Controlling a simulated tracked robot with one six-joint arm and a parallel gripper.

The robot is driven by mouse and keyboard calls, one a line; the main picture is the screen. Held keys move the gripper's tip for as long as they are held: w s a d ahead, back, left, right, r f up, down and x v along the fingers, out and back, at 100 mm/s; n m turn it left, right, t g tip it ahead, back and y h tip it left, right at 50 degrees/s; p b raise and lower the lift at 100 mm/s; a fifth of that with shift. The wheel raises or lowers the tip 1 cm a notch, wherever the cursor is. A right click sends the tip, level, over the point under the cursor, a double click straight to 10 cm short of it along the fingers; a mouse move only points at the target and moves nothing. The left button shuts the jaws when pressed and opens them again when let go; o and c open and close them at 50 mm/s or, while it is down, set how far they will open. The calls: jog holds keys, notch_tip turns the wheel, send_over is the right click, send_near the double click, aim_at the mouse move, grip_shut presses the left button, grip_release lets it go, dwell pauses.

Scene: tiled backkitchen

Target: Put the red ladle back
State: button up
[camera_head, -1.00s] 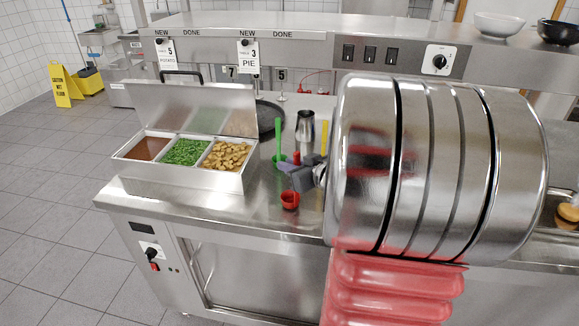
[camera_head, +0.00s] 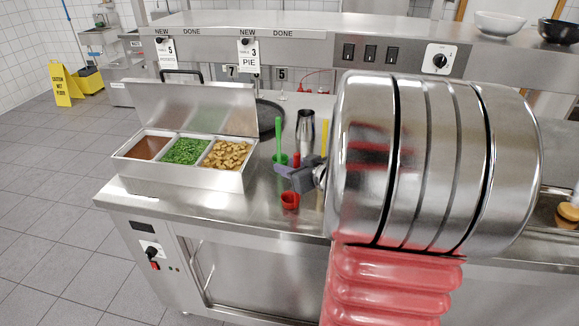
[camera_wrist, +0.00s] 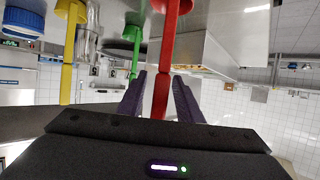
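The red ladle stands upright on the steel counter, its red cup (camera_head: 290,200) at the bottom. In the wrist view, where the scene appears upside down, its red handle (camera_wrist: 165,65) runs between the two purple fingers of my gripper (camera_wrist: 160,85). The fingers look apart, with a gap beside the handle, closer to the right finger. In the head view my gripper (camera_head: 285,175) is just above the red cup and hides part of the handle. The green ladle (camera_head: 279,140) and the yellow ladle (camera_head: 324,143) stand behind it.
A steel container (camera_head: 135,168) of brown sauce, peas and golden pieces stands left, lid raised. A metal shaker (camera_head: 305,128) and a dark pan (camera_head: 268,118) are behind the ladles. A steel shelf (camera_head: 300,62) overhangs the back. The counter's front left is clear.

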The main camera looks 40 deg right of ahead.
jog(key=v, duration=1.2)
jog(key=shift+a, duration=0.1)
dwell(0.7)
jog(key=w+a+g+y, duration=0.2)
jog(key=w+a, duration=0.2)
jog(key=a, duration=0.5)
jog(key=w+a+g+y, duration=0.15)
jog(key=w+a, duration=0.25)
jog(key=a, duration=0.4)
jog(key=s+a+n+g+h, duration=0.1)
jog(key=s+a+g, duration=0.3)
jog(key=s+a, duration=0.9)
jog(key=shift+s+f+n+h, duration=0.25)
jog(key=shift+s+n+h, duration=0.05)
jog(key=shift+s+h, duration=0.15)
